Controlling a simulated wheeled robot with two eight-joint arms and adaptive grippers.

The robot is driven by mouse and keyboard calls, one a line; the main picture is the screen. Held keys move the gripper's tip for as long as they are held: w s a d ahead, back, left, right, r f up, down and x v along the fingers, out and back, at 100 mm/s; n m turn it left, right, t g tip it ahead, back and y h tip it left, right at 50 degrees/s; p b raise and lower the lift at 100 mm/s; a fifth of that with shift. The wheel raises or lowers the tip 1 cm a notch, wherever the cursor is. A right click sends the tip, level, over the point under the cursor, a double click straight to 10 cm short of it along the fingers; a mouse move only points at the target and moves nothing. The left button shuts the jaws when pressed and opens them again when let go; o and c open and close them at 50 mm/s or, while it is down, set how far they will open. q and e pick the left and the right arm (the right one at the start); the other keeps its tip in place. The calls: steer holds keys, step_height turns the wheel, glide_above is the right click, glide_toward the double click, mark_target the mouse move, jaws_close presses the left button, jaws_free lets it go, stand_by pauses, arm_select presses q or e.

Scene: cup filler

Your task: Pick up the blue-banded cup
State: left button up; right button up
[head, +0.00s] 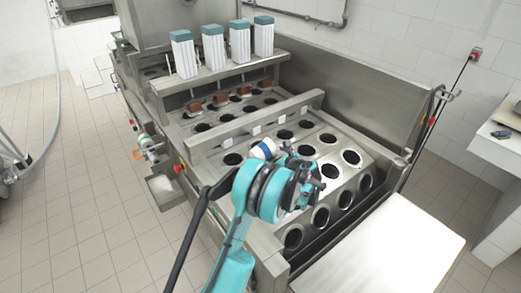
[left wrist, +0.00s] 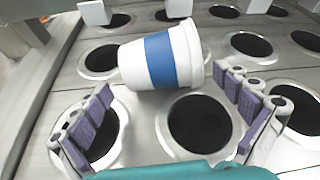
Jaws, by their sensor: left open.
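The blue-banded cup (left wrist: 160,58) is white with a blue band and lies on its side on the metal plate in the left wrist view, its wide rim to the right. In the head view the cup (head: 264,149) shows just beyond my left gripper (head: 308,172). In the left wrist view my left gripper (left wrist: 165,120) is open, with its purple-padded fingers apart on either side. The cup lies ahead of the fingertips, not between them as far as I can see. My right gripper is not in view.
The metal plate (head: 331,147) has rows of round dark holes. A raised crossbar (head: 257,118) runs behind the cup. White stacks with teal tops (head: 212,45) stand on a shelf beyond. A pale flat surface (head: 385,250) is at front right.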

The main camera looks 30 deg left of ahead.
mark_target(262, 152)
arm_select(q)
steer(key=b+x, duration=0.1)
steer(key=x, duration=0.5)
steer(key=shift+r, duration=0.1)
steer(key=c, duration=0.7)
